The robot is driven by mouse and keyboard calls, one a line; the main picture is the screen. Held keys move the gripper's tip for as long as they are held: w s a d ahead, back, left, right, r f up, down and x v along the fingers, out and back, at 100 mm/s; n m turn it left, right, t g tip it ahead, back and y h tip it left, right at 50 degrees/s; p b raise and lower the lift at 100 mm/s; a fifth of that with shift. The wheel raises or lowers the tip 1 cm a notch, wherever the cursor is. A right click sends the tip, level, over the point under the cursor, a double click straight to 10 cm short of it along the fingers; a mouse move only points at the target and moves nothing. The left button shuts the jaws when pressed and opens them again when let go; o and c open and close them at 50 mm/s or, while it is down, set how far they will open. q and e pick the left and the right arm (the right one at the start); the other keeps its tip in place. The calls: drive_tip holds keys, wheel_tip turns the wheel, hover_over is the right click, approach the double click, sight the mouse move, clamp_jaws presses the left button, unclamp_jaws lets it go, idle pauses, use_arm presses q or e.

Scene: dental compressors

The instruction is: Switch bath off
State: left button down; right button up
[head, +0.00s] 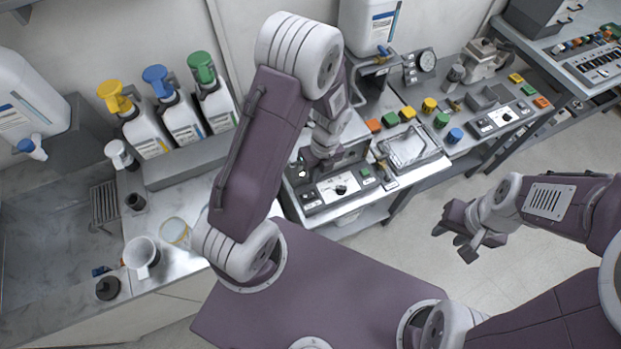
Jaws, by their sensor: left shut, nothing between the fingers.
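The bath (318,199) appears to be the metal unit with a front control panel in the middle of the counter. Its panel has a dark knob (341,189), a green button (366,171) and small dark switches at the left end. My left gripper (314,166) is shut and empty, pointing down just behind and above the panel's left part. My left arm hides part of the bath's top and left side. I cannot tell whether the fingertips touch it. My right gripper (454,243) is open and empty over the floor at right.
A clear-lidded tray (408,148) and several coloured caps stand right of the bath. A similar panel (504,115) is further right. Yellow, blue and green-topped bottles (208,78), a white jug (141,254) and a sink are at left. The floor at right is clear.

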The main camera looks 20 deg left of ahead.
use_arm(q)
wheel_tip(320, 180, up, 6)
hover_over(306, 198)
drive_tip(key=w+d, duration=0.3)
drive_tip(key=w, duration=0.1)
drive_tip(key=shift+s+a+r, duration=0.1)
drive_tip(key=shift+a+r, duration=0.2)
drive_tip(key=shift+a, duration=0.1)
use_arm(e)
drive_tip(key=shift+s+d, duration=0.1)
drive_tip(key=shift+f, duration=0.15)
use_arm(q)
drive_tip(key=s+b, duration=0.1)
drive_tip(key=b, duration=0.4)
drive_tip(key=shift+s+a+r+b, duration=0.15)
drive_tip(key=shift+s+b, duration=0.15)
drive_tip(key=shift+s, duration=0.1)
use_arm(e)
wheel_tip(306, 198, down, 5)
drive_tip(key=shift+d+f, duration=0.1)
drive_tip(key=shift+f, duration=0.1)
